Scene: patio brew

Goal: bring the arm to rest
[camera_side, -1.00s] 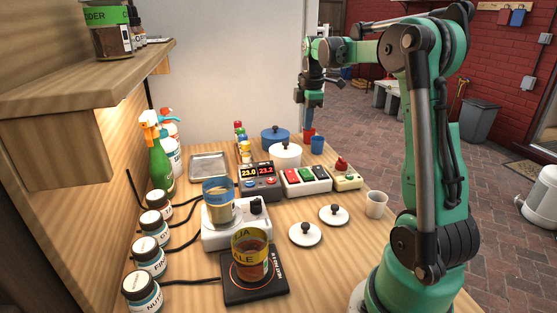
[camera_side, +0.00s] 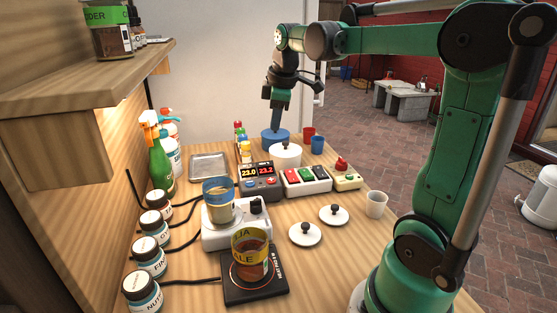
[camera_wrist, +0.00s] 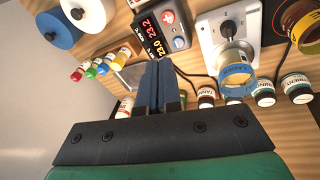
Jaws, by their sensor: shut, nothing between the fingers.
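My gripper (camera_side: 276,120) is above the far end of the bench in the side view, pointing down, in front of or over the blue lidded pot (camera_side: 270,139). Whether it touches the pot cannot be told from the side view. In the wrist view my gripper's blue fingers (camera_wrist: 159,68) are together with nothing between them. The blue pot (camera_wrist: 56,28) shows at the wrist view's upper left, apart from the fingers.
A white lidded pot (camera_side: 285,155), a red cup (camera_side: 308,134) and a blue cup (camera_side: 317,145) stand nearby. A shelf (camera_side: 90,85) overhangs the left.

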